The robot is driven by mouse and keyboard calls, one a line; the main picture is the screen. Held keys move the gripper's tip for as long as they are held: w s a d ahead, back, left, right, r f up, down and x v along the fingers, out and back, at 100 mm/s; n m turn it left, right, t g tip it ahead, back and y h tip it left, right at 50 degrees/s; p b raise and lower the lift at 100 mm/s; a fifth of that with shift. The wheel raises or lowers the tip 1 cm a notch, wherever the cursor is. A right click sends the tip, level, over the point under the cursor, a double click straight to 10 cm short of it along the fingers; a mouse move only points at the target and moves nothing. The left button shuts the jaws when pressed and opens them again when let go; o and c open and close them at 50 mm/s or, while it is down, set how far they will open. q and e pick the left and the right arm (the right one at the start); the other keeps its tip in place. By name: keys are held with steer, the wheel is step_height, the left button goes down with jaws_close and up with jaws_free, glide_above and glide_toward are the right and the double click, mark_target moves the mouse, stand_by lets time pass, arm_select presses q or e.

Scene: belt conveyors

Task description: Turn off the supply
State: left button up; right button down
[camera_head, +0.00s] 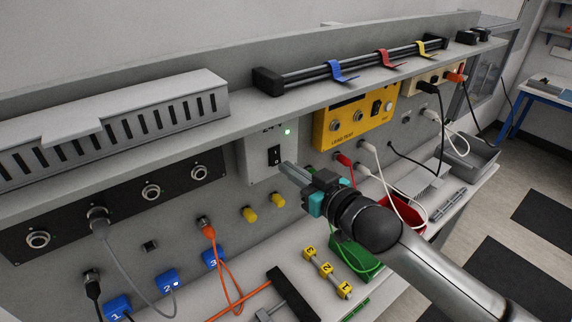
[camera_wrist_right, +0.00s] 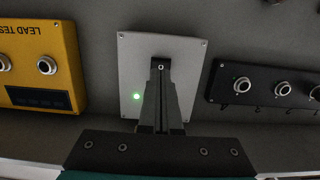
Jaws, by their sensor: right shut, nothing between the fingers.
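The supply is a light grey box (camera_head: 258,165) on the back panel. My left gripper is not in view.
A yellow lead tester (camera_head: 355,122) is right of the supply, a black socket panel (camera_head: 120,205) left. A shelf (camera_head: 225,118) overhangs above. Yellow knobs (camera_head: 263,207), orange cables (camera_head: 222,258), and green (camera_head: 352,252) and red (camera_head: 412,212) bins lie below.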

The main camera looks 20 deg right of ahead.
steer(key=shift+x, duration=0.8)
steer(key=shift+w+a+f+b, duration=0.1)
steer(key=shift+w+f+b, duration=0.1)
steer(key=shift+b, duration=0.15)
steer(key=shift+t, duration=0.3)
steer(key=shift+r, duration=0.15)
steer(key=shift+s, duration=0.1)
